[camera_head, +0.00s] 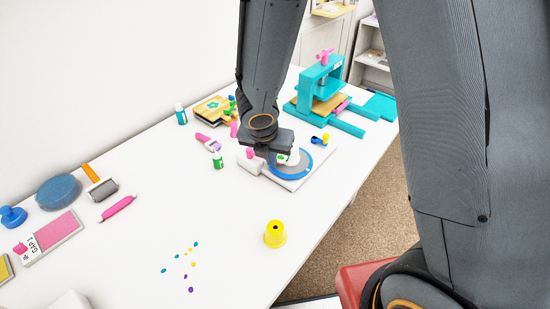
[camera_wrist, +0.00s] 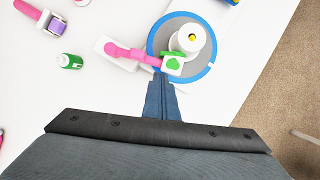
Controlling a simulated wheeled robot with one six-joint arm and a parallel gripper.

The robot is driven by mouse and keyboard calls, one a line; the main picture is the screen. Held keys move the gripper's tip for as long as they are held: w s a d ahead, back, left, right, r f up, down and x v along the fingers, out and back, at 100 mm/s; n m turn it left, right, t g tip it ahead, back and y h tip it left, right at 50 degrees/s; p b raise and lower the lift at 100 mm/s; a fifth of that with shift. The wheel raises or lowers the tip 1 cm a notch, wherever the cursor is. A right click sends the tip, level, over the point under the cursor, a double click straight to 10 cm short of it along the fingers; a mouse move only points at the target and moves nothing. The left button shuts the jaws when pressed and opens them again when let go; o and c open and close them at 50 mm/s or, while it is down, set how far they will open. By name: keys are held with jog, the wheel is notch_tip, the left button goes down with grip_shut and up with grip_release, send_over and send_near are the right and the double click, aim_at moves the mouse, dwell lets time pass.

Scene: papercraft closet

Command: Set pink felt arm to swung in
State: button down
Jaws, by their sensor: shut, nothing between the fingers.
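The pink felt arm (camera_wrist: 132,53) runs from a white block (camera_wrist: 108,47) toward the right, its end reaching over the blue-rimmed grey disc (camera_wrist: 208,70). A white piece with a green pad (camera_wrist: 173,63) is at that end, beside a white round part with a yellow centre (camera_wrist: 190,38). My gripper (camera_wrist: 160,78) is shut and empty, its tips close to the arm's end; contact cannot be told. In the head view, my gripper (camera_head: 277,156) hides much of the arm, and only a pink bit (camera_head: 249,153) shows above the white block.
A yellow cup (camera_head: 275,234) is in front, near the table's right edge. The table between cup and device is clear.

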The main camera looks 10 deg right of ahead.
jog(key=shift+w+d+r, duration=0.2)
jog(key=shift+w+d, duration=0.05)
jog(key=shift+w, duration=0.15)
jog(key=shift+w+d+r, duration=0.15)
jog(key=shift+w+d, duration=0.05)
jog(key=shift+w, duration=0.2)
jog(key=shift+a, duration=0.25)
jog(key=shift+s+d+f, duration=0.1)
dwell(0.3)
jog(key=shift+s, duration=0.1)
jog(key=s+a+r+p, duration=0.3)
jog(key=s+a+r, duration=0.1)
jog(key=s+r, duration=0.3)
jog(key=shift+a+v, duration=0.25)
jog(key=shift+v, duration=0.75)
jog(key=shift+d+f, duration=0.1)
